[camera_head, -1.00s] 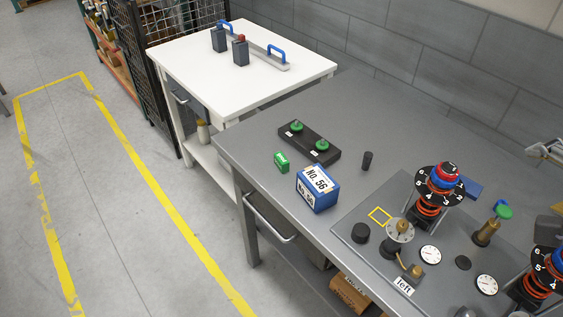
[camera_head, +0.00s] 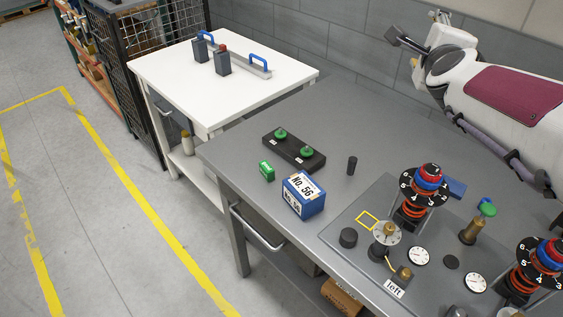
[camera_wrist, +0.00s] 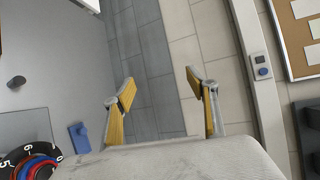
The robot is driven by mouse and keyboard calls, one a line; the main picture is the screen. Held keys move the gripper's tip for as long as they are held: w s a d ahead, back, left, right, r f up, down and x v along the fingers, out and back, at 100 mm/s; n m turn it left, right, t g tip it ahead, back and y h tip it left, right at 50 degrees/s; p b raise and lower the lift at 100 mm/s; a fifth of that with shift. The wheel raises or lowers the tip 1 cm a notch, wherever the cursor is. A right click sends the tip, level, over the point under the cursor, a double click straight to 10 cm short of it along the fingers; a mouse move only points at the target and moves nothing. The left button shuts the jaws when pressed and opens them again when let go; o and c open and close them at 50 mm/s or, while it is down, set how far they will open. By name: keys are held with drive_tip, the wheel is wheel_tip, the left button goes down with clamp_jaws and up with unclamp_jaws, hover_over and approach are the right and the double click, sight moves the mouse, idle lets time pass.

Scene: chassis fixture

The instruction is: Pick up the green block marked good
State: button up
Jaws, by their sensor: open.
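The small green block (camera_head: 267,171) with a white label stands on the grey table (camera_head: 345,112), left of the blue box (camera_head: 303,195) marked No. 56. The lettering on the block is too small to read. My gripper (camera_head: 404,42) is at the upper right in the head view, raised and well away from the block. In the wrist view its yellow-padded fingers (camera_wrist: 165,95) are spread apart with nothing between them. The block is not in the wrist view.
A dark peg (camera_head: 352,165) stands to the right. The fixture plate (camera_head: 340,228) with dials and spring stacks fills the lower right. A white table (camera_head: 190,85) stands behind left.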

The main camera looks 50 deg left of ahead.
drive_tip(key=a+f+m+t, duration=0.1)
drive_tip(key=a+f+m, duration=0.15)
drive_tip(key=a, duration=0.45)
drive_tip(key=a+f+m+t, duration=0.1)
drive_tip(key=a+f+m, duration=0.1)
drive_tip(key=a+m, duration=0.3)
drive_tip(key=m+t+h, duration=0.1)
drive_tip(key=m+h, duration=0.4)
drive_tip(key=m, duration=0.6)
hover_over(265, 167)
drive_tip(key=r+x, duration=0.1)
drive_tip(key=x, duration=0.5)
wheel_tip(265, 167, down, 21)
drive_tip(key=s+f+m+h, duration=0.1)
drive_tip(key=s+f, duration=0.3)
drive_tip(key=s+f+m+h, duration=0.1)
drive_tip(key=s+f+m, duration=0.1)
drive_tip(key=s+f, duration=0.2)
drive_tip(key=s+d+f+m+h, duration=0.1)
drive_tip(key=s+f, duration=0.3)
drive_tip(key=s, duration=0.1)
drive_tip(key=shift+f+h, duration=0.3)
drive_tip(key=shift+f, duration=0.1)
drive_tip(key=shift+w, duration=0.1)
drive_tip(key=shift+w+f, duration=0.15)
drive_tip(key=shift+w, duration=1.05)
drive_tip(key=shift+w, duration=0.1)
